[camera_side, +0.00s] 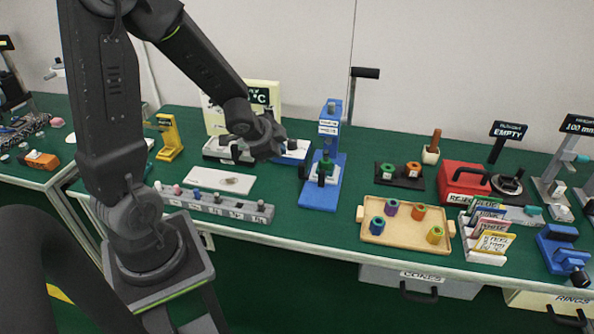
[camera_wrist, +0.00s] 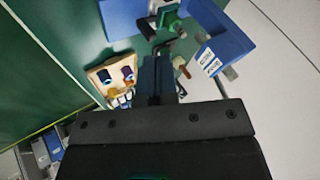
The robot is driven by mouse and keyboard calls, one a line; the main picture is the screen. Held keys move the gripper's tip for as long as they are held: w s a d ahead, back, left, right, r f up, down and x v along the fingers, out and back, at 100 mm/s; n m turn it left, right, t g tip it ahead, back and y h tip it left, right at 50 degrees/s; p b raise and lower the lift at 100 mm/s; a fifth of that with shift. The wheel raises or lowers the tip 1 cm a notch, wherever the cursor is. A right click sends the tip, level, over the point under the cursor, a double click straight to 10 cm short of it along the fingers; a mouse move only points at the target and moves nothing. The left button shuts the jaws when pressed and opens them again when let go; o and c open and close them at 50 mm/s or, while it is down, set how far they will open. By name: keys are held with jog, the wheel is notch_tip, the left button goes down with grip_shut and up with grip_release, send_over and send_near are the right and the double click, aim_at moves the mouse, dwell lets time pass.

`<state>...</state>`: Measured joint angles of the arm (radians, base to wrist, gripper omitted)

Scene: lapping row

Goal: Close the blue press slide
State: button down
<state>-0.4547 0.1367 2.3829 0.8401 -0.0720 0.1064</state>
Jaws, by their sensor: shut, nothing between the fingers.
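The blue press (camera_side: 331,113) stands upright near the middle of the bench in the side view, with a blue base plate (camera_side: 318,197) and a labelled column. A green part with dark pieces (camera_side: 325,166) sits at the foot of the column. I cannot tell how far its slide stands open. In the wrist view the press column (camera_wrist: 225,42) is at the upper right and the green part (camera_wrist: 168,18) at the top. My gripper (camera_side: 272,148) is left of the press, apart from it. Its fingers (camera_wrist: 157,62) are shut and empty.
A wooden tray (camera_side: 385,238) with several coloured cylinders lies right of the press. A grey block row (camera_side: 215,206) and a white plate (camera_side: 220,180) lie to its left. A black holder (camera_side: 398,176) and a red box (camera_side: 462,178) stand farther right. Green bench shows in front of the press.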

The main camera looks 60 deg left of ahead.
aim_at(300, 164)
jog(key=w+f, duration=0.1)
jog(key=f, duration=0.3)
jog(key=w+a+f+m+h, duration=0.1)
jog(key=w+f, duration=0.1)
jog(key=f, duration=0.3)
jog(key=w+f+m+h, duration=0.1)
jog(key=w+f, duration=0.1)
jog(key=f, duration=0.2)
jog(key=shift+w+a+f, duration=0.2)
jog(key=shift+a+f, duration=0.05)
jog(key=shift+f, duration=0.1)
jog(key=shift+w+a, duration=0.85)
jog(key=shift+w, duration=0.05)
jog(key=shift+w+a, duration=0.55)
jog(key=shift+a, duration=0.05)
jog(key=shift+w+a, duration=1)
jog(key=shift+w, duration=0.1)
jog(key=shift+w+a+r, duration=0.1)
jog(key=shift+w+a, duration=0.35)
jog(key=shift+a, duration=0.1)
